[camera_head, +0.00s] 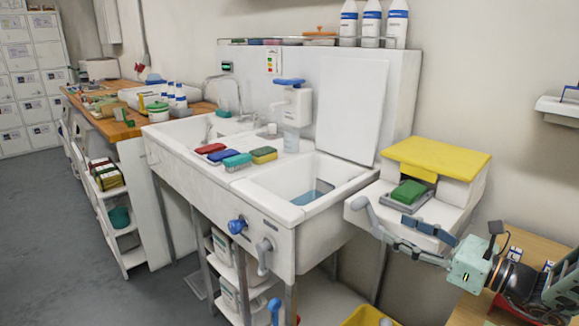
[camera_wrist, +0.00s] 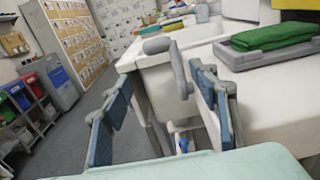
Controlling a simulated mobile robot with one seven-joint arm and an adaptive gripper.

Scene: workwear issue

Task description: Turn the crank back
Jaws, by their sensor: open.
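A grey crank (camera_head: 364,208) is at the left front of the white unit with the yellow top (camera_head: 438,157). In the wrist view, the crank (camera_wrist: 180,72) has a rounded grip at its upper left and an arm running down. My gripper (camera_head: 402,232) comes in from the right, with blue-padded fingers. Its fingers (camera_wrist: 160,75) are spread wide and nothing is held. The crank shows between the fingertips, nearer the right one. I cannot tell whether that finger touches it.
A green cloth (camera_head: 408,191) lies on a grey tray on the unit, close to my gripper. The white sink (camera_head: 300,215) stands to the left, with a blue knob (camera_head: 237,226) and a grey lever (camera_head: 264,255) on its front. The floor (camera_head: 100,280) at left is clear.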

